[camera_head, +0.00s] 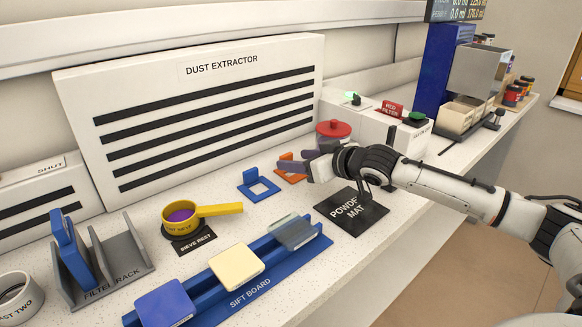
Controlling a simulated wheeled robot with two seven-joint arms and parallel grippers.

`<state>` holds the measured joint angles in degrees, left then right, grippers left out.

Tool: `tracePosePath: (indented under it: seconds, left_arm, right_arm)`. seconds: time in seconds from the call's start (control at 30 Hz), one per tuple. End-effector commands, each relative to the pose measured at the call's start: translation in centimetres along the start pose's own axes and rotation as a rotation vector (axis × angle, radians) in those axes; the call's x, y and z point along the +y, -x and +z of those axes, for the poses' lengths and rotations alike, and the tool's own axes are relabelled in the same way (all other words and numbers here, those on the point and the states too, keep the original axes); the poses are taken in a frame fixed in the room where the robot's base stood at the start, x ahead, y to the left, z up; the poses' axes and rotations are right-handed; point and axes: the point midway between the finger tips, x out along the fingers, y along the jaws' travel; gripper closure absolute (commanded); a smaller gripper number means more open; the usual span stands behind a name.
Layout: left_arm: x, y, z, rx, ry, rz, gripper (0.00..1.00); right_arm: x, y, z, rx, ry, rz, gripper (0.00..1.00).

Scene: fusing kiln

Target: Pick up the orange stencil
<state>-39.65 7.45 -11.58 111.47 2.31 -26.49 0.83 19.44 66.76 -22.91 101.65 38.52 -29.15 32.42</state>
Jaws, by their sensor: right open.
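The orange stencil (291,177) lies on the white speckled bench, in front of the dust extractor. It is partly hidden behind my right gripper (297,166). My right arm comes in from the right, and the gripper's grey fingers are just over the stencil. The jaws are open; I cannot tell whether they touch the stencil. My left gripper is not in view.
A blue stencil (259,186) lies just left of the orange one. A black powder mat (351,212) is in front, and a red knob (333,129) is behind. The sift board (305,250) with several tiles, a yellow sieve (213,210) and the filter rack (128,252) stand left.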

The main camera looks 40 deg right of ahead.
Motion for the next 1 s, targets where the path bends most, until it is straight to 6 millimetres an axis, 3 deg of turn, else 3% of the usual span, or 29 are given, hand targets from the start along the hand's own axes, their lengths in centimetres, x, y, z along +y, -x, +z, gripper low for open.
tracePosePath:
  seconds: [0.4,0.67,0.93,1.0]
  left_arm:
    - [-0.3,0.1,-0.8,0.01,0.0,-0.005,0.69]
    - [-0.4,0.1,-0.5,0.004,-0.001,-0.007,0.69]
    - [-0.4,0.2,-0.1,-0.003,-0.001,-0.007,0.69]
    - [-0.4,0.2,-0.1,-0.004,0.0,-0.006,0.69]
  right_arm:
    - [-0.1,-4.7,-0.7,0.002,-0.002,-0.001,0.47]
    - [-0.1,-5.0,-0.6,0.001,0.001,-0.001,0.47]
    - [-0.1,-5.0,-0.6,0.001,0.001,-0.001,0.89]
    - [-0.1,-5.0,-0.6,0.001,0.001,-0.001,0.91]
